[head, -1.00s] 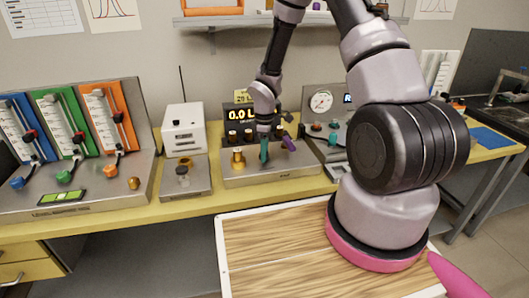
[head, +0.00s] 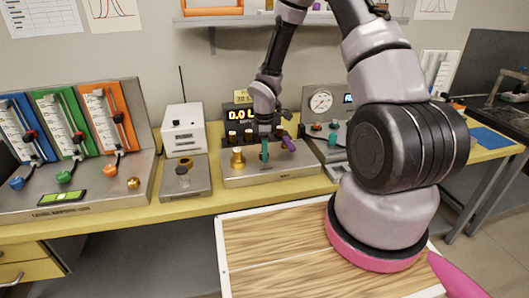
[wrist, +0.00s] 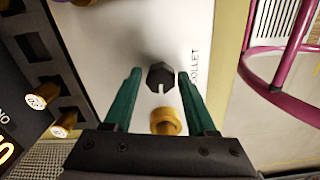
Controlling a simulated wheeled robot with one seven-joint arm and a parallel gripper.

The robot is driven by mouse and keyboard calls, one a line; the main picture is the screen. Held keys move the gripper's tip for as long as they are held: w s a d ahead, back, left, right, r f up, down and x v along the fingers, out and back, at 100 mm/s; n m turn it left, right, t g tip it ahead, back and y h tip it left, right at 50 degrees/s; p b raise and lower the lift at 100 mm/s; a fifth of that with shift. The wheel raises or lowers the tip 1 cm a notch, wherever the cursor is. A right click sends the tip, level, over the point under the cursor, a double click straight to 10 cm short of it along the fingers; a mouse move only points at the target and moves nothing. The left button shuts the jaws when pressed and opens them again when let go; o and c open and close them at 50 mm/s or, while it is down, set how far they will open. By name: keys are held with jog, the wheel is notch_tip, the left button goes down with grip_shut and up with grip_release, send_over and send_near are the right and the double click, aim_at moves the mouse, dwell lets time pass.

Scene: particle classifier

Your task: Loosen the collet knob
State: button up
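The collet knob (wrist: 160,77) is a small black faceted knob with a white mark, next to the printed word COLLET on a pale panel in the wrist view. My gripper (wrist: 160,74) has its two green fingers on either side of the knob, with a narrow gap showing on each side. In the head view my gripper (head: 264,152) points down over the middle instrument (head: 290,166), and the knob cannot be made out there. A brass cylinder (wrist: 165,121) also lies between the fingers, nearer the palm.
A brass fitting (head: 238,160) stands left of my gripper and a purple part (head: 288,144) right of it. A display (head: 240,115) is behind.

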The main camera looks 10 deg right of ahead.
jog(key=shift+o, duration=0.6)
notch_tip(320, 180, up, 11)
jog(key=shift+f, duration=0.1)
jog(key=s+d+r+m+t, duration=0.25)
jog(key=s+r+m, duration=0.2)
jog(key=r, duration=0.65)
jog(key=s+d+r+m+t, duration=0.1)
jog(key=s+d+r+m, duration=0.2)
jog(key=r+m, duration=0.5)
jog(key=s+r+m+t+y, duration=0.2)
jog(key=s+r+m, duration=0.5)
jog(key=s+r, duration=0.7)
jog(key=shift+s+t, duration=0.5)
jog(key=shift+t, duration=0.35)
